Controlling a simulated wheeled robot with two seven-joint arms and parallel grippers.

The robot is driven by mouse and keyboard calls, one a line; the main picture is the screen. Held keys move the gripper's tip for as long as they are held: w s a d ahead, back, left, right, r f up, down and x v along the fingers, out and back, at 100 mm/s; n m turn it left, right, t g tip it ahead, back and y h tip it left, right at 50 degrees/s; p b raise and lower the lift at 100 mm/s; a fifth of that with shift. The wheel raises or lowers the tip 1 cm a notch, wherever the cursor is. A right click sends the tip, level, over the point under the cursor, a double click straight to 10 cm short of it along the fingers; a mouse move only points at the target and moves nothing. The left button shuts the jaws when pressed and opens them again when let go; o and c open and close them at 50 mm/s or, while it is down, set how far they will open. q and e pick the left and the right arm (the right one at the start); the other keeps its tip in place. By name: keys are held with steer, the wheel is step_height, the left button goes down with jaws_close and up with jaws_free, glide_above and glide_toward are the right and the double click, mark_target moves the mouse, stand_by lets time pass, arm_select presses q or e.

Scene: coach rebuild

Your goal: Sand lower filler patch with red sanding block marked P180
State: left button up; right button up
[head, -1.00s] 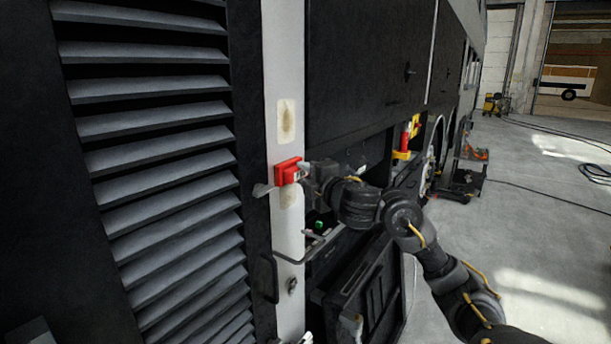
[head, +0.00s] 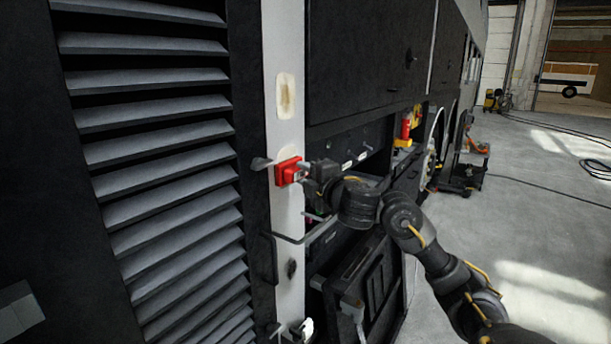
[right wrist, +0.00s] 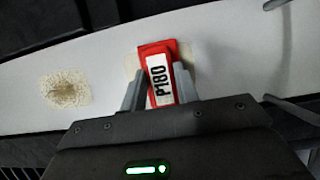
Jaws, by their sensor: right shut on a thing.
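The red sanding block (head: 288,171) is at the pale vertical strip of the coach side. Its white P180 label (right wrist: 160,79) faces the right wrist camera. My right gripper (right wrist: 159,88) is shut on the block, one grey finger on each side. The block covers most of the lower filler patch (head: 289,152). A beige edge of that patch shows above the block in the head view. The block looks to be on the surface, but contact is hard to confirm. The upper filler patch (head: 286,95), beige with a brown middle, is uncovered above. My left gripper is not in view.
A louvred dark panel (head: 160,150) lies left of the strip. A dark handle (head: 262,163) sticks out beside the block. A bent bar (head: 290,238) crosses below it. An open compartment with a lowered flap (head: 365,285) is right. The floor further right is mostly clear.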

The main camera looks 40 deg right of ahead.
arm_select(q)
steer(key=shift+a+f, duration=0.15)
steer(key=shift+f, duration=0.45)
arm_select(e)
steer(key=shift+f, duration=0.7)
arm_select(q)
steer(key=shift+b, duration=0.3)
